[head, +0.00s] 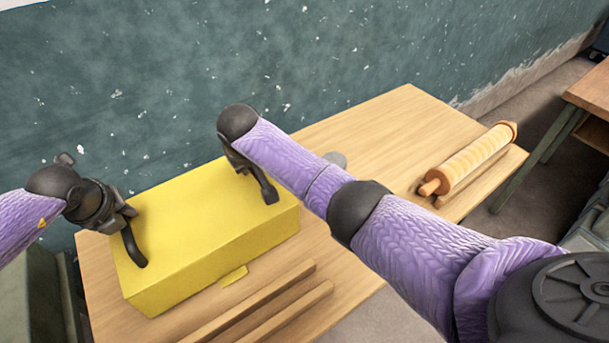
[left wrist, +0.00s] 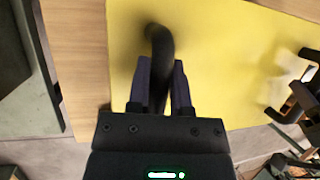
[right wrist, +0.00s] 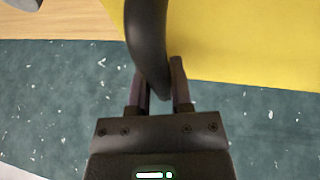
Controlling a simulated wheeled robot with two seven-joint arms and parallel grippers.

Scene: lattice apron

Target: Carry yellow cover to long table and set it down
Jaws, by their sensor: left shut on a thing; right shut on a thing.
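The yellow cover (head: 195,215) is a box-like shape with a flat top and a small tab at its front lower edge. It is over the left part of the long wooden table (head: 395,120); I cannot tell whether its underside touches the wood. My left gripper (head: 122,210) is shut on the dark curved handle at the cover's left end, also seen in the left wrist view (left wrist: 160,75). My right gripper (head: 236,160) is shut on the dark handle at its right end; that handle (right wrist: 148,45) crosses the fingers in the right wrist view.
A rolling pin (head: 472,160) lies at the table's right end. Wooden strips (head: 255,308) lie in front of the cover. A grey round thing (head: 335,158) is partly hidden behind my right arm. A speckled green wall (head: 300,50) runs behind. Another table (head: 590,92) stands far right.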

